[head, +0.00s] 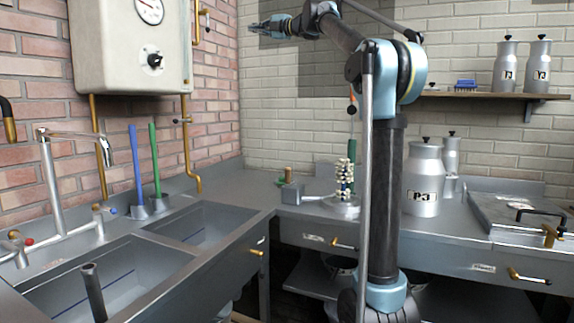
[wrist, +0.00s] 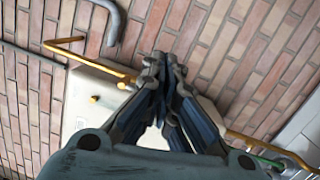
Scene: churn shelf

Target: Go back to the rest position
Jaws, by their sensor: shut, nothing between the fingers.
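My gripper (head: 262,27) is raised high in the head view, left of my arm's upper links and in front of the back wall. It points left toward the brick wall and the boiler. In the wrist view my gripper (wrist: 165,62) shows with its fingers drawn together at the tips and nothing between them. It touches nothing that I can see.
A white boiler (head: 130,45) hangs on the left wall above two sinks (head: 205,222). Blue and green brushes (head: 137,170) stand behind them. A P3 churn (head: 424,180) stands on the back counter. A wooden shelf (head: 475,95) holds smaller churns (head: 506,68).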

